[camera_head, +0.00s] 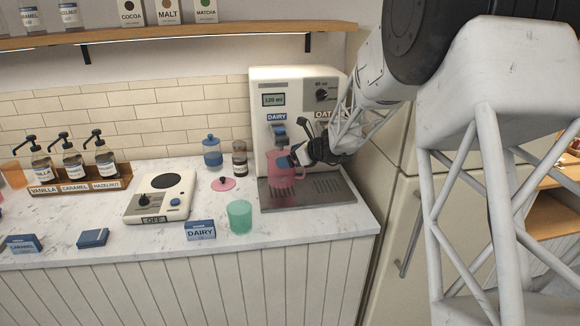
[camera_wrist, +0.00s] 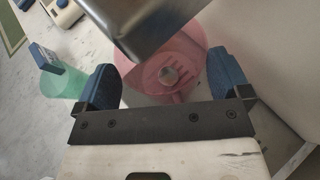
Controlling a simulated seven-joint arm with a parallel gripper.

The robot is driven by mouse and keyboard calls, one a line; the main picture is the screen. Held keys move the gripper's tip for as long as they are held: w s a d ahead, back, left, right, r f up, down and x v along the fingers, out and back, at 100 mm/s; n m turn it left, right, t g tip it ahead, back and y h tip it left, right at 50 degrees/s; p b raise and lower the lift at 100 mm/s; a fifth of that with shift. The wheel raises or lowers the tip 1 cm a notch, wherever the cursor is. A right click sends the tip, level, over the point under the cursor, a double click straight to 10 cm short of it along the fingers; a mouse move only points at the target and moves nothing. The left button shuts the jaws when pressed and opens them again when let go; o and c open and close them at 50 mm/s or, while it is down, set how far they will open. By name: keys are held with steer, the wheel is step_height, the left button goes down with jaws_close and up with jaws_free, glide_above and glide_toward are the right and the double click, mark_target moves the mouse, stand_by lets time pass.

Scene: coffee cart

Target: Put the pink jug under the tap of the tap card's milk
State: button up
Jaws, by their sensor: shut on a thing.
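The pink jug (camera_head: 282,177) is at the left half of the milk machine (camera_head: 296,84), below the tap (camera_head: 278,131) labelled DAIRY. It is upright, at or just above the drip tray (camera_head: 330,200); I cannot tell if it touches. My gripper (camera_head: 297,157) is shut on the jug from the right. In the wrist view the jug (camera_wrist: 160,72) shows between my blue fingertips (camera_wrist: 166,85), partly hidden by a grey metal part above. The tap card (camera_head: 200,231) on the counter reads DAIRY. A second tap, labelled OAT, is partly hidden by my gripper.
A green cup (camera_head: 239,216) stands left of the drip tray, beside the card. A pink lid (camera_head: 223,183), a blue-lidded jar (camera_head: 212,151) and a brown jar (camera_head: 240,159) stand left of the machine. A scale (camera_head: 161,196) and syrup bottles (camera_head: 73,163) are farther left.

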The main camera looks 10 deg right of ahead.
steer(key=shift+f, duration=1.7)
steer(key=shift+f, duration=0.15)
steer(key=o, duration=1.5)
steer(key=shift+f, duration=0.1)
steer(key=shift+r, duration=0.25)
steer(key=v, duration=1.2)
steer(key=shift+f, duration=0.15)
steer(key=shift+s, duration=0.1)
